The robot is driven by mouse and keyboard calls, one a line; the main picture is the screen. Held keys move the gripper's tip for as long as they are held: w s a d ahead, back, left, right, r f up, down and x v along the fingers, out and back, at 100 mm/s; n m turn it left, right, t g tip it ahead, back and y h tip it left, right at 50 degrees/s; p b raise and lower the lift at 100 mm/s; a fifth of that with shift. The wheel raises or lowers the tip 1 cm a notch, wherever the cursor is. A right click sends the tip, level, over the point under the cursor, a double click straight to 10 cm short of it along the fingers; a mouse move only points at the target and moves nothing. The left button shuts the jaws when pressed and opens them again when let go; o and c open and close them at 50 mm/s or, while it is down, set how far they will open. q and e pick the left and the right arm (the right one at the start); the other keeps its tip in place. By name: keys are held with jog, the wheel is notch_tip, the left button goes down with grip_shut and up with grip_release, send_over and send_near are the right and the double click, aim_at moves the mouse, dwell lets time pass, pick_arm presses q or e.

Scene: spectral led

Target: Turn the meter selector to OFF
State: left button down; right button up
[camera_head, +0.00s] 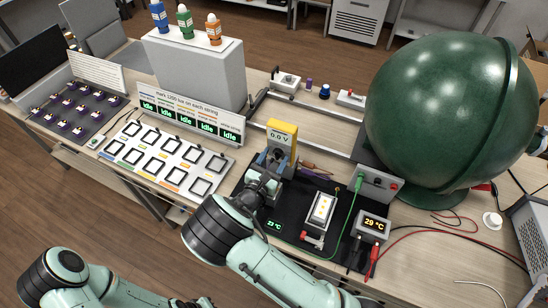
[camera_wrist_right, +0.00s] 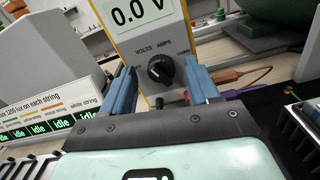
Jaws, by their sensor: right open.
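The yellow meter (camera_head: 282,134) stands upright on the black mat, its display reading 0.0 V. In the right wrist view, the meter's face (camera_wrist_right: 178,30) shows a round black selector knob (camera_wrist_right: 160,70) below the labels VOLTS and AMPS. An OFF mark is not legible, and the knob's exact setting is hard to tell. My right gripper (camera_head: 268,168) is at the meter's front. In the wrist view its blue fingers (camera_wrist_right: 161,88) are open, one on each side of the knob, with visible gaps. My left arm is at the lower left; its gripper (camera_head: 190,302) is mostly cut off.
A large green sphere (camera_head: 435,105) fills the right side. A card tray (camera_head: 165,155) is at the left, and red and black cables (camera_head: 450,222) lie at the right.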

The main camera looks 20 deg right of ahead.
jog(key=shift+d, duration=0.1)
jog(key=c, duration=1)
jog(key=shift+c, duration=0.2)
pick_arm(q)
jog(key=shift+w+r, duration=0.1)
pick_arm(e)
jog(key=shift+w+r+n+p, duration=0.1)
jog(key=shift+n+p, duration=0.55)
jog(key=shift+n, duration=1.35)
pick_arm(q)
jog(key=w+r, duration=0.2)
jog(key=shift+w, duration=0.3)
pick_arm(e)
jog(key=n, duration=0.5)
jog(key=shift+n, duration=0.4)
jog(key=shift+f, duration=0.2)
